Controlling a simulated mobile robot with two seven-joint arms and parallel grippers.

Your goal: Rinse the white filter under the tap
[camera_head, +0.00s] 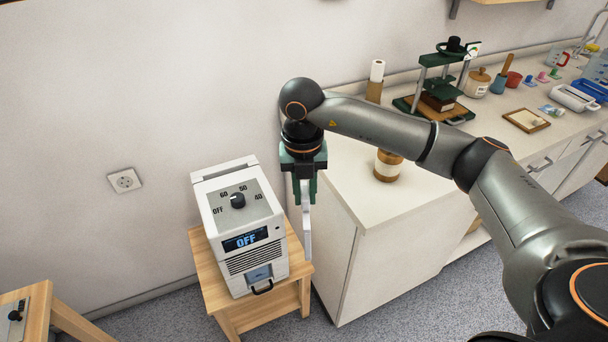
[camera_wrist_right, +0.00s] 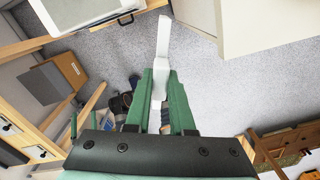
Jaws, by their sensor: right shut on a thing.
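My right gripper (camera_head: 304,190) points down between the white appliance and the counter's left end. It is shut on a thin white piece, which looks like the white filter (camera_head: 307,235) and hangs below the fingers. In the wrist view the green fingers (camera_wrist_right: 161,90) clasp the narrow part of the white filter (camera_wrist_right: 163,42), which sticks out beyond them. A curved metal pipe, apparently the tap (camera_head: 598,27), shows at the far right end of the counter, far from the gripper. My left gripper is not in view.
A white appliance (camera_head: 240,225) with a dial and an "OFF" display stands on a wooden stool (camera_head: 220,294). The white counter (camera_head: 350,180) carries a jar (camera_head: 388,166), a green press (camera_head: 440,85), a paper roll (camera_head: 376,72) and a wooden frame (camera_head: 526,120).

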